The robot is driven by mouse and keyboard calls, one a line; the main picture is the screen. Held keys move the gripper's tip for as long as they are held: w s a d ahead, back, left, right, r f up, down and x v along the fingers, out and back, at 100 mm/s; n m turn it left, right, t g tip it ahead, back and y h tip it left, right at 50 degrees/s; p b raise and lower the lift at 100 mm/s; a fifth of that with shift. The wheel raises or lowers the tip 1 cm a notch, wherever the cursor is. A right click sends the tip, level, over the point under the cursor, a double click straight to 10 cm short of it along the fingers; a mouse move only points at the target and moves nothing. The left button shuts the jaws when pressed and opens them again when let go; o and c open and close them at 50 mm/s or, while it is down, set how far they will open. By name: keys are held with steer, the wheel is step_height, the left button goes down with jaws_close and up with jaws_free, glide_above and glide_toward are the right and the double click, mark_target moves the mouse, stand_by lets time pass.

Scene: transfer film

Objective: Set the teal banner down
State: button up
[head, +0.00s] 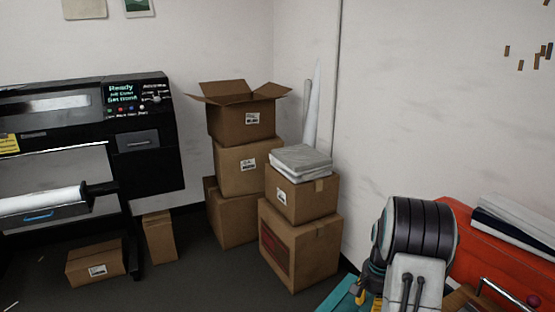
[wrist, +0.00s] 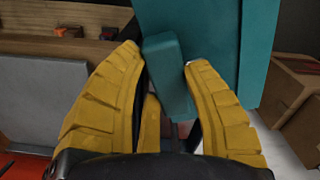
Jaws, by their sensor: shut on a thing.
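The teal banner (wrist: 215,30) fills the upper middle of the wrist view, with a teal block-like part (wrist: 170,80) in front of it. My gripper (wrist: 163,58) has its two yellow fingers around that part and is shut on it. In the head view a teal strip of the banner (head: 343,293) shows at the bottom edge, left of my arm. My arm hides much of the area around the gripper there. What lies directly under the banner cannot be made out.
An orange-red surface (head: 487,262) at the right bears white and dark flat stacks (head: 515,222). A red-knobbed handle (head: 532,300) is near the bottom right corner. Cardboard boxes (head: 300,245) stand stacked in the corner. A black printer (head: 150,150) is at left.

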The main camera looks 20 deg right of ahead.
steer(key=w+a+f+n, duration=0.1)
steer(key=w+a+n, duration=0.2)
steer(key=a, duration=0.6)
steer(key=w+a+f+n, duration=0.2)
steer(key=a+n, duration=0.3)
steer(key=a, duration=0.4)
steer(key=w+a+f+n, duration=0.1)
steer(key=w+a+n, duration=0.3)
steer(key=a, duration=0.5)
steer(key=shift+w+a+f+n, duration=0.15)
steer(key=shift+w+f+n, duration=0.15)
steer(key=shift+w, duration=0.1)
